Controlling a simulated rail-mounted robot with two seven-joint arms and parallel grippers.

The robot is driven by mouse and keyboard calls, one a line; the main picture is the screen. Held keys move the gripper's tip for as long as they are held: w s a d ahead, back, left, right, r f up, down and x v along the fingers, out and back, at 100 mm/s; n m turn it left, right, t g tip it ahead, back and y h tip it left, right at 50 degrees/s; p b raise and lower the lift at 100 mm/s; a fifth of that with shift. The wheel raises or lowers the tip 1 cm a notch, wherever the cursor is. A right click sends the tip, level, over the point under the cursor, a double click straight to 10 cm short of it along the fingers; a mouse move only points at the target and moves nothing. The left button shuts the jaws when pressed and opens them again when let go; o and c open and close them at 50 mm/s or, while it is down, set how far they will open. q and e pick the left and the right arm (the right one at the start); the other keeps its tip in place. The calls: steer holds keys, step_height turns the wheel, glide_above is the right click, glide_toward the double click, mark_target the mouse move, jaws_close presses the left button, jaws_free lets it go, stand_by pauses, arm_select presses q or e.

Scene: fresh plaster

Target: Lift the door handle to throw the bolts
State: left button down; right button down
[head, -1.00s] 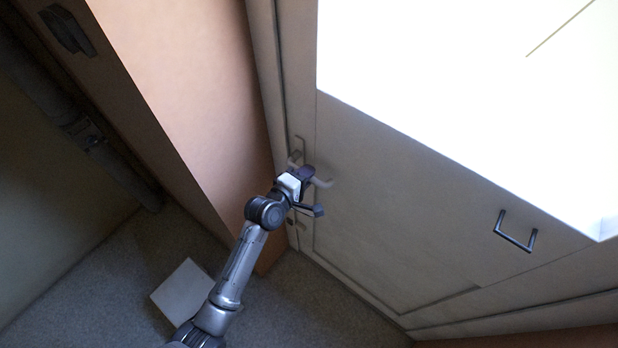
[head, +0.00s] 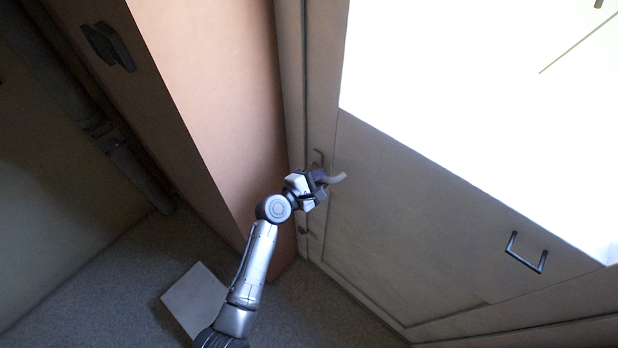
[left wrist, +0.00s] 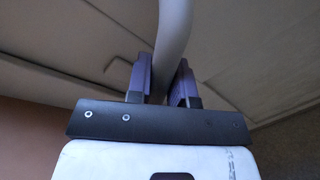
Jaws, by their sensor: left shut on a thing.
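The door (head: 400,215) is a pale panel with a bright glazed upper part, and it appears closed against its frame. My left gripper is shut on the handle. In the left wrist view, the handle (left wrist: 174,35) comes down from the top edge between the two purple finger pads of the gripper (left wrist: 161,80). The gripped part is partly hidden by the pads. My right gripper is not in view.
A dark bar handle (head: 526,252) is on the door's right part. An orange-tan wall (head: 215,90) stands close to the left of the door frame. A pale square slab (head: 193,300) lies on the grey carpet (head: 300,315) beside my arm.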

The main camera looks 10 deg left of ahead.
arm_select(q)
steer(key=shift+r, duration=0.1)
stand_by(0.4)
steer(key=c, duration=1)
jaws_free()
steer(key=b+v, duration=0.1)
steer(key=v, duration=1.2)
steer(key=shift+s+a, duration=0.25)
steer(key=shift+a, duration=0.05)
